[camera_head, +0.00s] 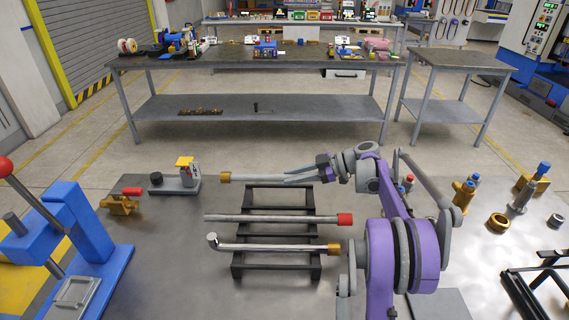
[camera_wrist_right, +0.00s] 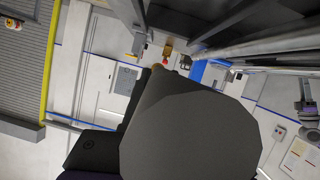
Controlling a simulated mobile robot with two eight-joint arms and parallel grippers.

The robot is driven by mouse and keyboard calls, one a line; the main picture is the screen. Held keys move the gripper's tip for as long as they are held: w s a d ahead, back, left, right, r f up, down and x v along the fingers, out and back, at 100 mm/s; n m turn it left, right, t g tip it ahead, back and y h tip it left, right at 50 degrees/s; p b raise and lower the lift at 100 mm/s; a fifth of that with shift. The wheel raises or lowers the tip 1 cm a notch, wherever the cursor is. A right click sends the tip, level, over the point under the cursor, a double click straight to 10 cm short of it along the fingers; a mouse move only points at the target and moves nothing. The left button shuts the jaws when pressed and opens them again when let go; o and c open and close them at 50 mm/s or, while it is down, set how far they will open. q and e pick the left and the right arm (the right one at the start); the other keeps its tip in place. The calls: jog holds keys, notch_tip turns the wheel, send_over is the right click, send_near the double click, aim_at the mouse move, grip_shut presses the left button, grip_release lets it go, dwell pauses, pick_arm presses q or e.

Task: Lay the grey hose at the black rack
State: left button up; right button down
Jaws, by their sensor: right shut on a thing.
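The grey hose (camera_head: 258,178) has a brass end at its left and lies roughly level across the far end of the black rack (camera_head: 280,282). My right gripper (camera_head: 289,179) is shut on it, and the fingers and wrist cover its right part. The hose appears slightly above or just beyond the rack's far bar; I cannot tell whether they touch. In the right wrist view a large dark rounded shape fills the lower middle, and I cannot tell what it is. My left gripper is not in view.
A grey rod with a red end (camera_head: 270,219) and a bent silver pipe with a brass end (camera_head: 275,247) lie across the rack. A blue press (camera_head: 95,235) stands left. Brass and blue fittings (camera_head: 463,194) stand right, near a brass ring (camera_head: 498,222).

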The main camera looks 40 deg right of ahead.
jog(key=shift+w+d, duration=0.1)
jog(key=shift+w, duration=0.1)
jog(key=shift+s+f+b, duration=0.25)
jog(key=shift+f+b, duration=0.2)
jog(key=shift+b, duration=0.1)
jog(key=shift+w+f+b, duration=0.1)
jog(key=shift+f+b, duration=1.85)
jog(key=shift+f, duration=0.45)
jog(key=shift+f, duration=0.65)
jog(key=c, duration=0.6)
grip_release()
jog(key=v, duration=1)
jog(key=shift+s+d, duration=0.2)
jog(key=shift+s, duration=0.05)
